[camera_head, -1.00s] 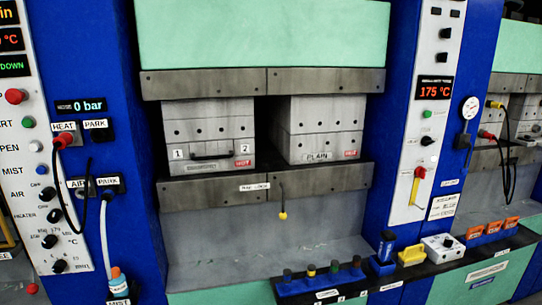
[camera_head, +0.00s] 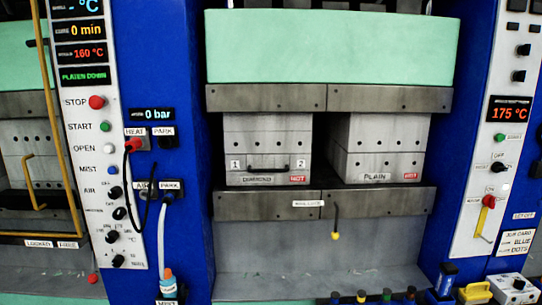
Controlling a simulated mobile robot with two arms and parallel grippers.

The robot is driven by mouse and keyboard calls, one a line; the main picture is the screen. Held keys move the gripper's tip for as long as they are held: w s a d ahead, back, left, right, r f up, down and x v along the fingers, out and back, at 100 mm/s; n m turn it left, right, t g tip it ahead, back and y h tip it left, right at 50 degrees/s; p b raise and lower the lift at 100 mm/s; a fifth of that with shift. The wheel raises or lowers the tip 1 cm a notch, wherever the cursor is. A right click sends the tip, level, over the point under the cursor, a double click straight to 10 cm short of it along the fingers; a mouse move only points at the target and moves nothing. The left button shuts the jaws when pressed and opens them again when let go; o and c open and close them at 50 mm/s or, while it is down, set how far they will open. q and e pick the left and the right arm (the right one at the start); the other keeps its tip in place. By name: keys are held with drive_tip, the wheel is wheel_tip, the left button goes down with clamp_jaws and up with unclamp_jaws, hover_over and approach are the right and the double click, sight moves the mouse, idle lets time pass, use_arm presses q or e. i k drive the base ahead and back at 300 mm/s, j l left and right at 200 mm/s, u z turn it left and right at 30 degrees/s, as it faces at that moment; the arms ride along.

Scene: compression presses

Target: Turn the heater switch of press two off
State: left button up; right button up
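The left control panel (camera_head: 85,140) stands on a blue column, with a display reading 160 °C and PLATEN DOWN. Its black heater switch (camera_head: 119,213) sits below the black AIR knob (camera_head: 115,193); the pointer direction is too small to read. Below are a °C dial (camera_head: 112,237) and another black knob (camera_head: 118,261). The right panel (camera_head: 478,215) reads 175 °C and has a black knob (camera_head: 498,166) with small OFF marking. I cannot read a press number on either panel. Neither of my grippers is in view.
Between the columns is a press with DIAMOND (camera_head: 265,150) and PLAIN (camera_head: 375,148) moulds, both tagged HOT. A black cable (camera_head: 150,215) and a white hose (camera_head: 161,235) hang beside the left panel. A yellow-tipped hook (camera_head: 336,230) hangs under the press.

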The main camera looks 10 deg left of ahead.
sight(120, 212)
drive_tip(key=u, duration=1.4)
